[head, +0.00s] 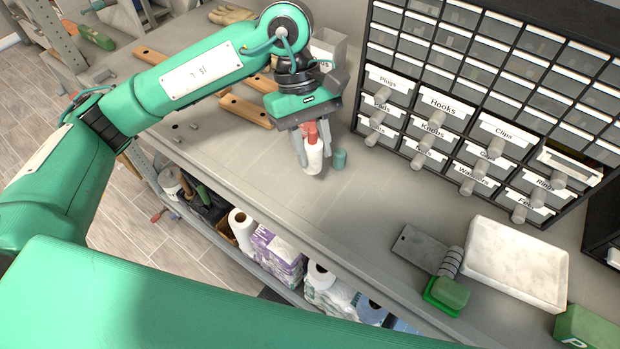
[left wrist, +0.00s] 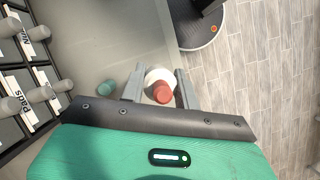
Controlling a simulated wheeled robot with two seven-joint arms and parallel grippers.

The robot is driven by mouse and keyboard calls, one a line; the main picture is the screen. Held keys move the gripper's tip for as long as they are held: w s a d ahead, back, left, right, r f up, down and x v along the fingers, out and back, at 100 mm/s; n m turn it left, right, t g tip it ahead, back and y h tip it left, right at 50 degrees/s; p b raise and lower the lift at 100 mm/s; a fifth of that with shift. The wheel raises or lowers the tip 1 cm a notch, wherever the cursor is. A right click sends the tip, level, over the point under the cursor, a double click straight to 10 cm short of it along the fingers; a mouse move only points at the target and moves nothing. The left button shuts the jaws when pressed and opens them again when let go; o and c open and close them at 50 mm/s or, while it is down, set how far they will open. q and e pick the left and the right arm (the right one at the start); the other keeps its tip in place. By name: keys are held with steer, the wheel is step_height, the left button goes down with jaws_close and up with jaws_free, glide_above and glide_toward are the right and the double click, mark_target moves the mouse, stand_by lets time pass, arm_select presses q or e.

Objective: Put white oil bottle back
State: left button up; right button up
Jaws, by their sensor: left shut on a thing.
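The white oil bottle (head: 314,159) with a red cap stands upright, or nearly so, above or on the grey table top. My left gripper (head: 312,150) is shut on it, with the fingers on either side of the bottle. In the left wrist view, the bottle (left wrist: 160,76) shows its red top between the two fingers (left wrist: 157,90). I cannot tell whether its base touches the table. My right gripper is in neither view.
A small teal cylinder (head: 340,159) stands close to the right of the bottle. A labelled drawer cabinet (head: 455,110) rises behind. Wooden pieces (head: 246,110) lie left. The table between is clear.

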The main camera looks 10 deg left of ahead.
arm_select(q)
step_height(320, 180, down, 9)
steer(key=p, duration=0.2)
steer(key=shift+f+p, duration=0.1)
steer(key=shift+p, duration=0.25)
step_height(320, 180, down, 2)
steer(key=shift+f+p, duration=0.25)
steer(key=shift+p, duration=0.3)
steer(key=shift+f, duration=0.35)
steer(key=shift+f+b, duration=0.2)
steer(key=shift+b, duration=0.1)
steer(key=o, duration=1)
steer(key=shift+w, duration=0.1)
steer(key=shift+o, duration=0.2)
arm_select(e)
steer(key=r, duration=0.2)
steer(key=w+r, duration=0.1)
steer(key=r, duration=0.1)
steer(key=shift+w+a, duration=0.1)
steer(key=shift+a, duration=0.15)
